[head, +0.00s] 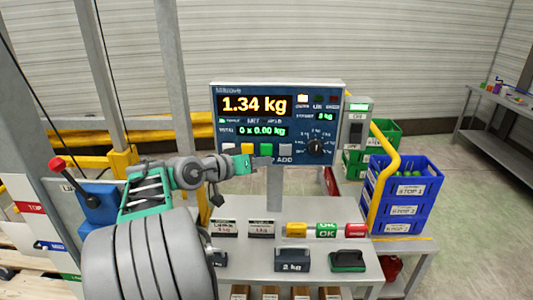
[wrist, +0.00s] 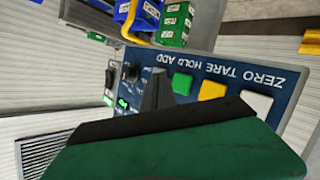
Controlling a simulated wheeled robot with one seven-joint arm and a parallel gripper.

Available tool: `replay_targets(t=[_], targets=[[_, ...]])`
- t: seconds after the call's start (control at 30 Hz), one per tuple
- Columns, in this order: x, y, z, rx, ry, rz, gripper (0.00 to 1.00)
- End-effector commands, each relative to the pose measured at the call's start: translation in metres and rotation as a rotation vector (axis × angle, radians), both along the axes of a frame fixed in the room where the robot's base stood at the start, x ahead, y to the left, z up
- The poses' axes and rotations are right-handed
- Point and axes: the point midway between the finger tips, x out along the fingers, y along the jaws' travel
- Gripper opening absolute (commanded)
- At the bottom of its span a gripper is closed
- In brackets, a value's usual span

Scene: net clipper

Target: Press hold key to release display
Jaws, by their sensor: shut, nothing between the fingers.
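The blue scale panel (head: 275,120) stands on a grey post and reads "1.34 kg", with "0 x 0.00 kg" below. Its green hold key (head: 265,150) sits in the lower key row, between the yellow tare key (head: 247,148) and the grey add key (head: 285,150). In the wrist view the panel is upside down, with the green key (wrist: 182,83) labelled HOLD. My gripper (head: 264,161) is shut and empty, its tip at the panel's lower edge, just below the green key. In the wrist view the fingers (wrist: 155,88) cover the add key's area; contact cannot be told.
A white zero key (head: 228,148) is at the row's left. A dial (head: 315,146) and a grey switch box (head: 357,122) are at the right. A grey bench (head: 300,211) below carries weights and coloured blocks. A yellow rail (head: 384,180) and blue crates (head: 404,190) stand right.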

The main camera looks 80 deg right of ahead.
Motion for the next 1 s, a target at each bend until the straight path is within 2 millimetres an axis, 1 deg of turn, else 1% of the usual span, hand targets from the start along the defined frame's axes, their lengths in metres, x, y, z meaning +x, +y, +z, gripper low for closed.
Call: replay_targets(t=[0.1,0.27,0.93,1.0], targets=[[-0.002,0.012,-0.002,-0.001,0.0,0.001,0.0],[-0.005,0.023,-0.001,0.0,0.001,0.002,0.0],[-0.005,0.023,0.0,0.0,0.0,0.0,0.0],[-0.006,0.026,-0.005,0.016,-0.014,-0.011,0.0]])
